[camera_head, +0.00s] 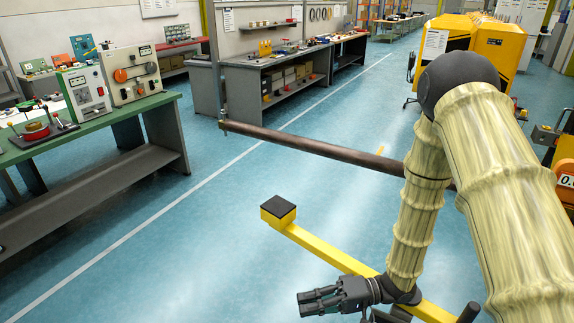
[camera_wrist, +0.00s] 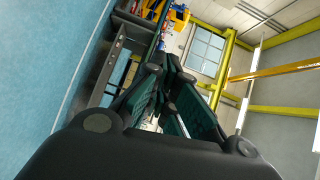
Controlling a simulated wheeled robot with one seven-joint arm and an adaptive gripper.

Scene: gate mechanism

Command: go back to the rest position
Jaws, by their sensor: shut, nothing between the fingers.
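My gripper (camera_head: 304,302) is at the bottom of the head view, dark grey, pointing left with its fingers together and empty. In the wrist view its fingers (camera_wrist: 170,68) come together in the middle, with nothing seen between them. A yellow bar (camera_head: 330,252) with a black pad (camera_head: 278,207) on its far end runs behind my gripper and forearm. A dark brown rod (camera_head: 310,147) crosses above the floor further back, its right part hidden behind my arm. I cannot tell whether my gripper touches the yellow bar.
A green-topped bench (camera_head: 150,105) with devices stands at the left. A grey workbench (camera_head: 265,72) stands at the back. Yellow machines (camera_head: 485,45) stand at the back right, behind my arm. The blue floor (camera_head: 150,250) at the lower left is clear.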

